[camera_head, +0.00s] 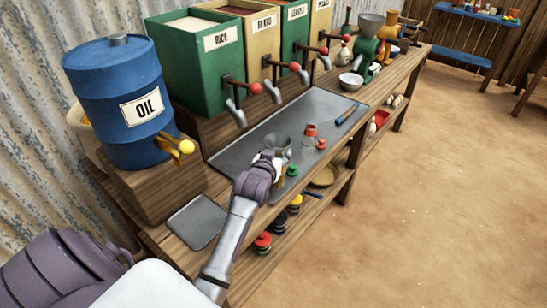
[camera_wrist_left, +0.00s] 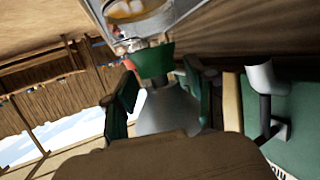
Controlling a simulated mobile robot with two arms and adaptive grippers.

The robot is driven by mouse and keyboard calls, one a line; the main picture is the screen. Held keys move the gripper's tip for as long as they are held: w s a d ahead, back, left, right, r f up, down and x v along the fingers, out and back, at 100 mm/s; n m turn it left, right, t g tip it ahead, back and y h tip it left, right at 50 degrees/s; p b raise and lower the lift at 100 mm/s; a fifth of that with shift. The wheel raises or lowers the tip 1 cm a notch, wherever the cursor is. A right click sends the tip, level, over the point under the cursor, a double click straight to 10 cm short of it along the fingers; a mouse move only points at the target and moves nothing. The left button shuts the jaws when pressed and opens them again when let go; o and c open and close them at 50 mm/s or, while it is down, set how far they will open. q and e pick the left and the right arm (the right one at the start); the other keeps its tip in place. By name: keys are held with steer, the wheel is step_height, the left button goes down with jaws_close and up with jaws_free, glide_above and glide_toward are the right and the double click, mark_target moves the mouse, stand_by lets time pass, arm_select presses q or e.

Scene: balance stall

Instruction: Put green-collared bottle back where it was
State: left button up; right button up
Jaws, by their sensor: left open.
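The green-collared bottle shows in the left wrist view, upside down in the picture, with its green collar (camera_wrist_left: 152,63) and a yellow-orange content in its clear body (camera_wrist_left: 135,10). In the left wrist view the two dark green fingers of my left gripper (camera_wrist_left: 158,78) are apart, one on each side of the funnel and collar. Contact cannot be told. My right gripper is not in view.
A red-collared bottle (camera_head: 309,138) stands close by on the metal tray (camera_head: 245,152). A green cap (camera_head: 292,170) and a red cap (camera_head: 321,144) lie near. The blue oil drum (camera_head: 115,95) and the dispensers (camera_head: 205,65) line the back. A blue-handled tool (camera_head: 346,114) lies right.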

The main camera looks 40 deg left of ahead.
arm_select(q)
steer(key=v, duration=1.2)
steer(key=d+f+m+g+h, duration=0.1)
steer(key=d+f+m+h, duration=0.1)
steer(key=d+f, duration=0.4)
steer(key=d+f+m+h, duration=0.1)
steer(key=d+f+h, duration=0.15)
steer(key=f, duration=0.65)
steer(key=s+d+f+m+g, duration=0.1)
steer(key=s+d+f+g, duration=0.1)
steer(key=f, duration=0.5)
steer(key=s+d+f+g, duration=0.1)
steer(key=s+d+f, duration=0.15)
steer(key=f, duration=0.55)
steer(key=s+f+m+g, duration=0.1)
steer(key=s+f+g, duration=0.4)
steer(key=s+f, duration=1.3)
steer(key=s+f+g, duration=0.1)
steer(key=s+f, duration=0.1)
steer(key=s, duration=0.4)
steer(key=s+a+f+g, duration=0.1)
steer(key=s+f, duration=0.2)
steer(key=s, duration=0.4)
steer(key=s+a+f+m+g, duration=0.1)
steer(key=s+f, duration=0.1)
steer(key=s, duration=0.4)
steer(key=shift+s+a+f+g+b, duration=0.15)
steer(key=shift+a+f+g+b, duration=0.15)
steer(key=shift+g+b, duration=0.1)
